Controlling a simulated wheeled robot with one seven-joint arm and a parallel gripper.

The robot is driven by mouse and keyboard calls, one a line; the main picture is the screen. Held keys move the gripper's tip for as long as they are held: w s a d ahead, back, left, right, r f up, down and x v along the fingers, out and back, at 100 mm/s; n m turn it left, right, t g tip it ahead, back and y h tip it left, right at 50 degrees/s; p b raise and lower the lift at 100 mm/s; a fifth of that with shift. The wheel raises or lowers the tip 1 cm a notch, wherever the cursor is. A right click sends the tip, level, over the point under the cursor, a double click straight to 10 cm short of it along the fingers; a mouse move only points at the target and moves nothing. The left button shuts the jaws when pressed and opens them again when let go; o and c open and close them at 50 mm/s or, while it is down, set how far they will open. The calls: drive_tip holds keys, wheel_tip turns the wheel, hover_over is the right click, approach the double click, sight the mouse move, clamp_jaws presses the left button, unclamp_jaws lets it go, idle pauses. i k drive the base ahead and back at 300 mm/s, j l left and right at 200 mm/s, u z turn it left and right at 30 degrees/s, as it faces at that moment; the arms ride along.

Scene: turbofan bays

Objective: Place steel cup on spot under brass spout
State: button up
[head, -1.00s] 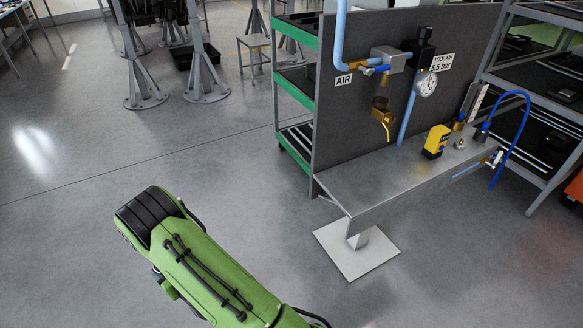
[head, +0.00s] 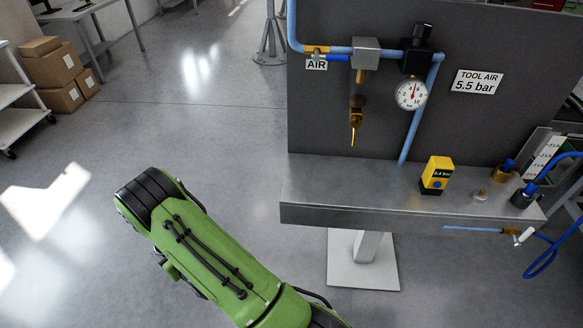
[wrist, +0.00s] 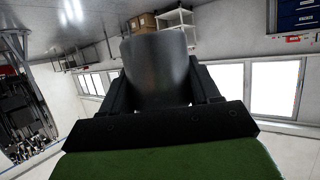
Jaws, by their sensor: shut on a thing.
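The brass spout (head: 355,124) hangs on the dark panel in the head view, below the pipe fittings. Under it is the left part of the grey metal shelf (head: 340,178), which is bare there; no marked spot can be made out. In the wrist view, my gripper (wrist: 158,88) is shut on the steel cup (wrist: 155,62), a grey, smooth, round-sided vessel between the two dark fingers. The gripper and cup do not show in the head view, where only my green arm is seen, left of and in front of the shelf.
A yellow gauge box (head: 437,174) stands on the shelf right of the spout. Brass and blue fittings (head: 504,170) and a blue hose (head: 547,170) crowd its right end. A round pressure gauge (head: 411,94) is on the panel. The floor left of the shelf is clear.

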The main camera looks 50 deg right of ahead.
sight(346, 180)
drive_tip(key=k+l+u, duration=0.6)
drive_tip(key=l+u, duration=0.15)
drive_tip(key=l, duration=0.15)
